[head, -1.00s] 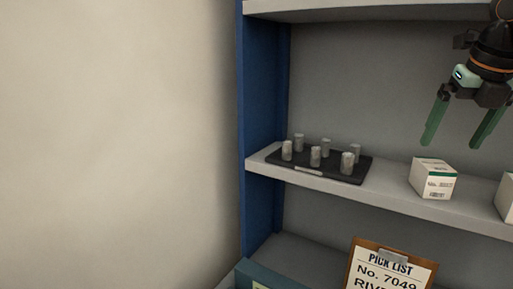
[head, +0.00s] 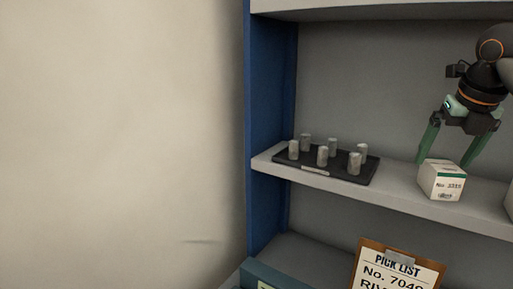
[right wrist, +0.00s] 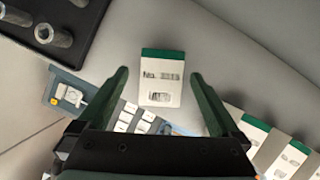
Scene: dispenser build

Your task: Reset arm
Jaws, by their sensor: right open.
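My right gripper (head: 449,157) is open over the middle shelf, pointing down. Its green fingers stand at either side of a white box with a green band (head: 443,182). In the right wrist view the box (right wrist: 160,85) lies between the open fingers (right wrist: 160,76), with a gap on both sides. The box face shows "No." with blurred digits. Nothing is held in the right gripper. My left gripper is not in view.
A black tray (head: 312,172) with several grey cylinders stands left of the box on the shelf (head: 400,192). A pick list clipboard (head: 398,272) is below. More white boxes with green bands (right wrist: 285,160) lie right in the wrist view. A blue upright (head: 268,80) bounds the shelf.

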